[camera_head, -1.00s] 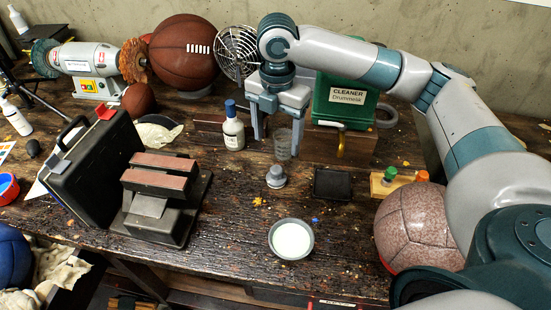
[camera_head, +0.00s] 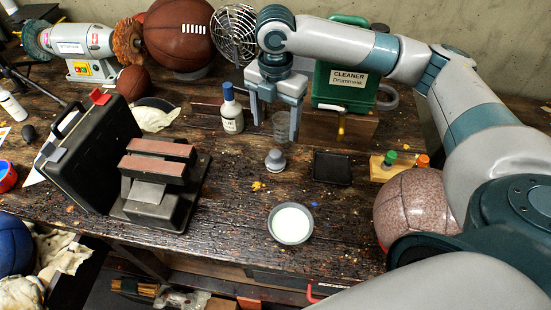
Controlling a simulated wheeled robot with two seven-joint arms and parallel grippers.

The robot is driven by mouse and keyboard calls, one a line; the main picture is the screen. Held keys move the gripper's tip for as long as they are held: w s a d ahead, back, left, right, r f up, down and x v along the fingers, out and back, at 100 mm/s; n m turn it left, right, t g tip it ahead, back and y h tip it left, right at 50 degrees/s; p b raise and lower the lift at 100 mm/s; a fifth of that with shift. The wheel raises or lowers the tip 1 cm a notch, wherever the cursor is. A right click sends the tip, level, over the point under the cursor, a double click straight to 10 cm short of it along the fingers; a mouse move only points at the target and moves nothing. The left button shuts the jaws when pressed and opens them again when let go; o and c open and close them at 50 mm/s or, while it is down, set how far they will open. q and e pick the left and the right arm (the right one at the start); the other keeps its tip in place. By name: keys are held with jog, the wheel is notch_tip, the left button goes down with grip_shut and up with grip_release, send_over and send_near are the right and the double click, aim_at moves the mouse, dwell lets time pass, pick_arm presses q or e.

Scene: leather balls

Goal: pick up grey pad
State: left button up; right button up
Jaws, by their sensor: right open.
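The grey pad, which I take to be the small round grey piece with a knob on top (camera_head: 275,160), stands on the dark wooden bench near the middle of the view. My right gripper (camera_head: 274,122) hangs behind and above it, fingers pointing down and apart, with nothing visible held. A clear glass (camera_head: 281,125) shows close to its right finger; I cannot tell whether they touch. The pad is apart from the fingers and fully visible. My left gripper is not in view.
A white bottle with blue cap (camera_head: 231,112) stands left of the gripper. A black square tray (camera_head: 332,168) lies right of the pad, a bowl of pale liquid (camera_head: 291,223) in front. A black sanding machine (camera_head: 158,185) stands left. Bench between is mostly clear.

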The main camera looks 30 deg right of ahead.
jog(key=p, duration=0.2)
send_over(275, 153)
jog(key=f, duration=0.5)
jog(key=s+f, duration=0.1)
jog(key=f, duration=0.2)
jog(key=shift+a+f, duration=0.1)
jog(key=shift+a, duration=0.05)
jog(key=shift+f, duration=0.4)
jog(key=shift+p, duration=0.3)
jog(key=shift+w+f+p, duration=0.25)
jog(key=shift+f+p, duration=0.2)
jog(key=f, duration=0.1)
jog(key=f+p, duration=0.1)
jog(key=f, duration=0.1)
jog(key=shift+w+d+f+p, duration=0.1)
jog(key=shift+w+d+p, duration=0.15)
jog(key=shift+w+p, duration=0.05)
jog(key=shift+f, duration=0.55)
